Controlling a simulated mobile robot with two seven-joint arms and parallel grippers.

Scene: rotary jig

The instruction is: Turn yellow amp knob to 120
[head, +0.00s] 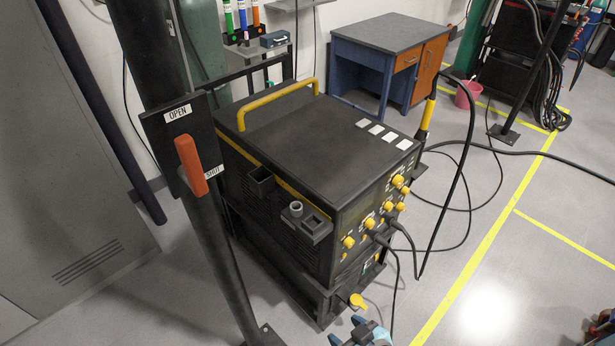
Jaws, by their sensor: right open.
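Several yellow knobs (398,181) sit on the front panel of a black welding machine (300,125), which faces right. Their labels and scale marks are too small to read, so I cannot tell which is the amp knob or where it points. One more yellow knob (348,242) sits at the panel's lower left. My right gripper (348,330), with blue parts, shows at the bottom edge, partly cut off. It is open, below and in front of the machine, apart from the knobs.
A dark post with an orange lever (190,165) stands left of the machine. Black cables (468,170) run from the machine's front and right side. A yellow part (357,301) sticks out low in front. A blue desk (385,60) stands behind. Floor at right is mostly clear.

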